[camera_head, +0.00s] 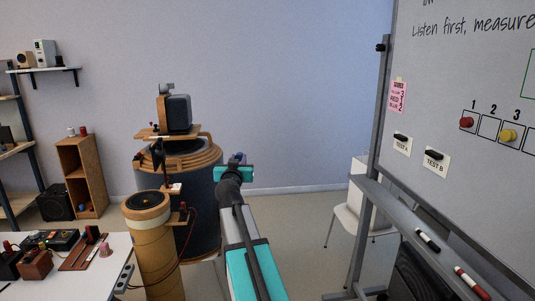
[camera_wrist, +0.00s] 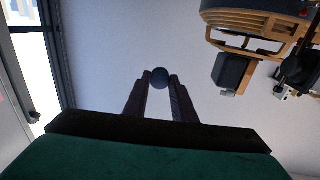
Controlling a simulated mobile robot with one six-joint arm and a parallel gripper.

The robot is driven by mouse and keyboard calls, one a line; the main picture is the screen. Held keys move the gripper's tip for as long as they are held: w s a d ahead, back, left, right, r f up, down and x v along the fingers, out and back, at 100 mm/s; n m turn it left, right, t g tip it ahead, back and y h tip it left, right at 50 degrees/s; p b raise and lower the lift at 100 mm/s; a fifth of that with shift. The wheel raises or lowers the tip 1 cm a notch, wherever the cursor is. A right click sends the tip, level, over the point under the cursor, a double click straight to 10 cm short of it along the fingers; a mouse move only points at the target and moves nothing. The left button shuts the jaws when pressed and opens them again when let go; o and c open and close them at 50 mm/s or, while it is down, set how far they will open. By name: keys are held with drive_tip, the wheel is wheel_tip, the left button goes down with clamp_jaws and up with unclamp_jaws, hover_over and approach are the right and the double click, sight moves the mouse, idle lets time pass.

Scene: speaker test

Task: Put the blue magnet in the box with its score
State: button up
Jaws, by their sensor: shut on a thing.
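My gripper (camera_wrist: 159,88) is shut on the blue magnet (camera_wrist: 159,77), a dark round knob between the fingertips in the wrist view. In the head view my gripper (camera_head: 238,160) is raised in mid-air, left of the whiteboard (camera_head: 462,70) and apart from it; the magnet is a small dark blue spot there. The board has a row of numbered boxes. A red magnet (camera_head: 467,122) is in box 1 and a yellow magnet (camera_head: 508,135) is in box 3. Box 2 (camera_head: 488,128) is empty. A pink score note (camera_head: 398,97) hangs left of the boxes; its small print is hard to read.
The board's grey frame post (camera_head: 379,120) and pen ledge (camera_head: 420,235), with markers on it, stand at the right. A white chair (camera_head: 352,222) is behind the post. A large coil device (camera_head: 190,195) and a table (camera_head: 112,265) with instruments are at the left.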

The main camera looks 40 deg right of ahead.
drive_tip(key=w+a+f+n+t+y, duration=0.1)
drive_tip(key=a+n+y, duration=0.3)
drive_tip(key=a, duration=1.6)
drive_tip(key=w+a+f+n+t+y, duration=0.1)
drive_tip(key=w+a+n+t+y, duration=0.2)
drive_tip(key=a+y, duration=0.5)
drive_tip(key=a+n, duration=0.1)
drive_tip(key=a, duration=1.1)
drive_tip(key=shift+f+t, duration=0.3)
drive_tip(key=shift+f, duration=0.05)
